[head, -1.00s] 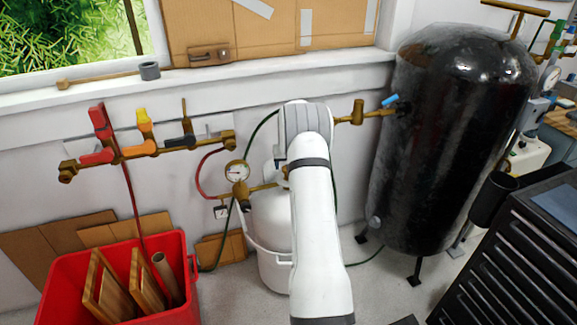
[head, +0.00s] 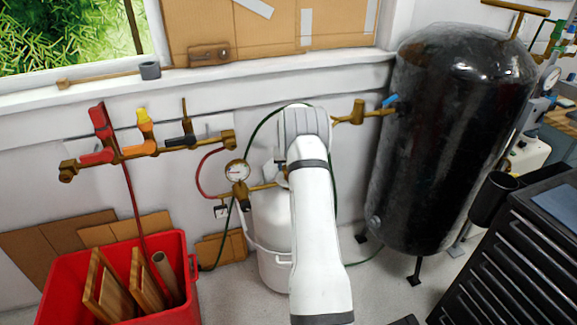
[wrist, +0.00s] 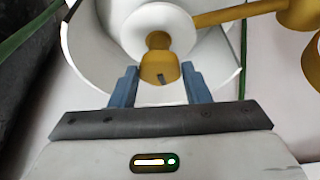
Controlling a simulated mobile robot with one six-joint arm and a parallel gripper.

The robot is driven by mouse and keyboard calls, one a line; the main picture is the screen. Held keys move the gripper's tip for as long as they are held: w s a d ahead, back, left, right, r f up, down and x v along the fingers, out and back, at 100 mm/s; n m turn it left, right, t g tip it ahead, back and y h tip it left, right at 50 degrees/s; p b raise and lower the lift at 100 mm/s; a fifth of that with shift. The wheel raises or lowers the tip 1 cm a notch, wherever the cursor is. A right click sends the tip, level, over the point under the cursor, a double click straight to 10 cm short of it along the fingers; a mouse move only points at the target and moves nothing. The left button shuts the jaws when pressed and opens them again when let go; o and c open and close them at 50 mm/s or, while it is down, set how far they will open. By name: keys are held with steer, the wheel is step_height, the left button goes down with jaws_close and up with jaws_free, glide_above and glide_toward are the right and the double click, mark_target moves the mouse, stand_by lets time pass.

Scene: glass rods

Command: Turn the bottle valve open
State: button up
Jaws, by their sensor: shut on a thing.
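The white gas bottle (head: 270,245) stands on the floor by the wall, partly hidden behind my arm. In the wrist view, its valve shows as a white round knob (wrist: 158,22) with a brass stem end (wrist: 158,68) in front, inside the white collar (wrist: 90,45). My gripper (wrist: 160,80) has its two blue-grey fingers on either side of the valve, near the knob's lower edge, and is shut on it. The exact contact is hard to see. In the head view the valve and fingers are hidden behind my wrist.
A pressure gauge (head: 237,171) and brass pipe sit left of the bottle. A brass manifold (head: 150,150) with coloured levers runs along the wall. A black tank (head: 450,140) stands right, a red bin (head: 75,275) lower left, a black drawer cabinet (head: 515,250) lower right.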

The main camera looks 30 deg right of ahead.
steer(key=shift+f+n+b, duration=0.1)
steer(key=shift+n+b, duration=0.2)
steer(key=shift+b, duration=0.1)
steer(key=n+b, duration=0.1)
steer(key=n+y+b, duration=0.1)
steer(key=shift+d+f+n+b, duration=0.1)
steer(key=shift+d+n+b, duration=0.1)
steer(key=shift+n+b, duration=0.1)
steer(key=shift+n+y+b, duration=0.7)
steer(key=shift+n+b, duration=0.55)
steer(key=shift+n, duration=0.25)
steer(key=shift+r, duration=0.2)
steer(key=o, duration=1)
steer(key=v, duration=0.7)
steer(key=shift+s+r, duration=0.3)
steer(key=shift+r, duration=0.05)
